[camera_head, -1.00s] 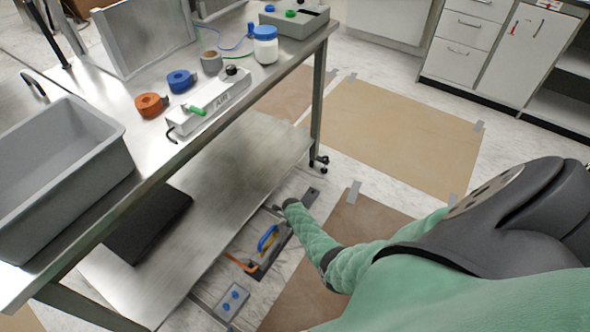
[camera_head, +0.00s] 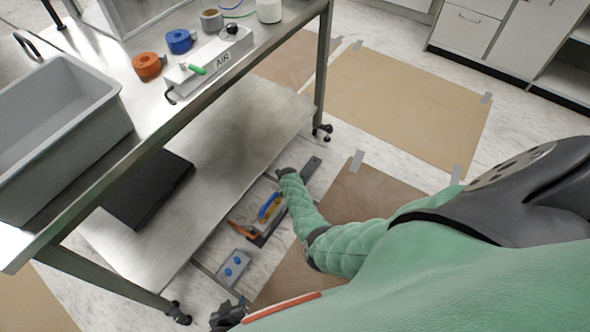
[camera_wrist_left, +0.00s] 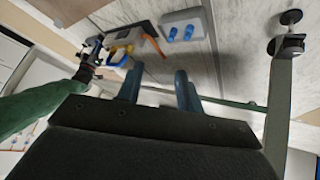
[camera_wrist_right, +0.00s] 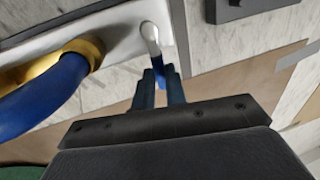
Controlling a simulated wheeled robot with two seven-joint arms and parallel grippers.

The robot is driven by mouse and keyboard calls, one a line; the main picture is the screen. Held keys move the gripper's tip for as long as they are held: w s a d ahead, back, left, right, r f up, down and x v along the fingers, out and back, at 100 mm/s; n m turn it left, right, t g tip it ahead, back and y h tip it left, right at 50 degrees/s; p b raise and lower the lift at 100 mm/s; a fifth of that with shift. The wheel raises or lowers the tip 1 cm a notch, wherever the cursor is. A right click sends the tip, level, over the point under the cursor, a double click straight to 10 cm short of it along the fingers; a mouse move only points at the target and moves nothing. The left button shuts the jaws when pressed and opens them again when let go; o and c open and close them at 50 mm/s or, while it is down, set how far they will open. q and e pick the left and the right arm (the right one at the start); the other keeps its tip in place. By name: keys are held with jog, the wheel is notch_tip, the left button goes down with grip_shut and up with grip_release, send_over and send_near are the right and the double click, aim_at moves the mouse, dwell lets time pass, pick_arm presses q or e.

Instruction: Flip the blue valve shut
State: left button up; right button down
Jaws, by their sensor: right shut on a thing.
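The blue valve's lever (camera_wrist_right: 159,76), pale with a blue end, shows in the right wrist view at the edge of a light metal unit (camera_wrist_right: 118,28). My right gripper (camera_wrist_right: 158,78) is shut on the lever's blue end. The same unit lies low on the floor beside the bench in the head view (camera_head: 268,217), where my right forearm partly hides it and the lever cannot be made out. My left gripper (camera_wrist_left: 157,82) is open and empty in the left wrist view, apart from the unit. In the head view it is at the bottom edge (camera_head: 226,316).
A blue hose (camera_wrist_right: 45,95) with a brass fitting bends close to my right gripper. A grey box with two blue knobs (camera_head: 233,266) lies nearby on the floor. The bench's lower shelf (camera_head: 215,165) runs alongside. An AIR box with a green lever (camera_head: 212,62) stands on top.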

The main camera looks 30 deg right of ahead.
pick_arm(q)
jog(key=shift+s, duration=0.1)
pick_arm(e)
jog(key=c, duration=1.4)
grip_release()
jog(key=shift+c, duration=0.2)
